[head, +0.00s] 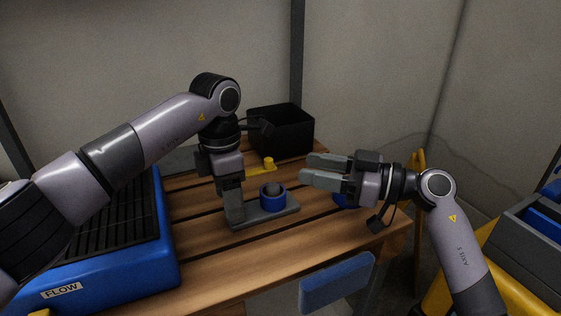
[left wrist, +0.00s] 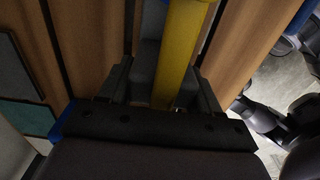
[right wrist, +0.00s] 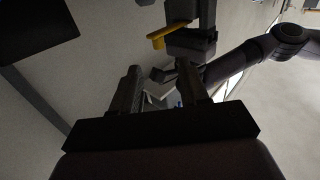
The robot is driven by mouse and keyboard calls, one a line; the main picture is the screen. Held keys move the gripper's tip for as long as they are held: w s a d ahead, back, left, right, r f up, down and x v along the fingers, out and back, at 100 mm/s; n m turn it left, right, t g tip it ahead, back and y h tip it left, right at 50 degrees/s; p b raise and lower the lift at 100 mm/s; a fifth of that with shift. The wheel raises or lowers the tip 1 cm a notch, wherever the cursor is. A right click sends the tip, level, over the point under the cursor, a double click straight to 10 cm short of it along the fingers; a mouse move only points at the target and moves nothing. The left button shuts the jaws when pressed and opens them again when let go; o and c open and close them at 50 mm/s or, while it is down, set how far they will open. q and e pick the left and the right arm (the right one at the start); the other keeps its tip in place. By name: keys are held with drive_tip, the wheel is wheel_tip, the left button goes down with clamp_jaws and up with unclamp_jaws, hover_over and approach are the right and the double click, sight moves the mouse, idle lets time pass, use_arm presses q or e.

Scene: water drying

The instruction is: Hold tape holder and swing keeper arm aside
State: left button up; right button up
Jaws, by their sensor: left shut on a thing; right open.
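The tape holder (head: 290,206) is a grey base lying on the wooden table, with a blue ring (head: 272,203) around a dark round hub. The yellow keeper arm (head: 262,171), with a short upright knob, shows just behind the holder. It is a yellow bar (left wrist: 178,45) in the left wrist view and a yellow piece (right wrist: 168,35) in the right wrist view. My left gripper (head: 234,212) points down, shut on the holder's left end. My right gripper (head: 311,168) is open and empty, pointing left, above and right of the ring, apart from the holder.
A black bin (head: 282,130) stands at the back. A blue box marked FLOW with a dark grate (head: 110,275) is at the left. A blue object (head: 345,201) is partly hidden behind my right gripper. A blue pad (head: 337,283) is at the front edge; yellow-and-blue equipment (head: 525,240) stands right.

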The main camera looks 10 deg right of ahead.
drive_tip(key=x, duration=0.7)
drive_tip(key=shift+w, duration=0.2)
drive_tip(key=shift+a, duration=0.1)
clamp_jaws()
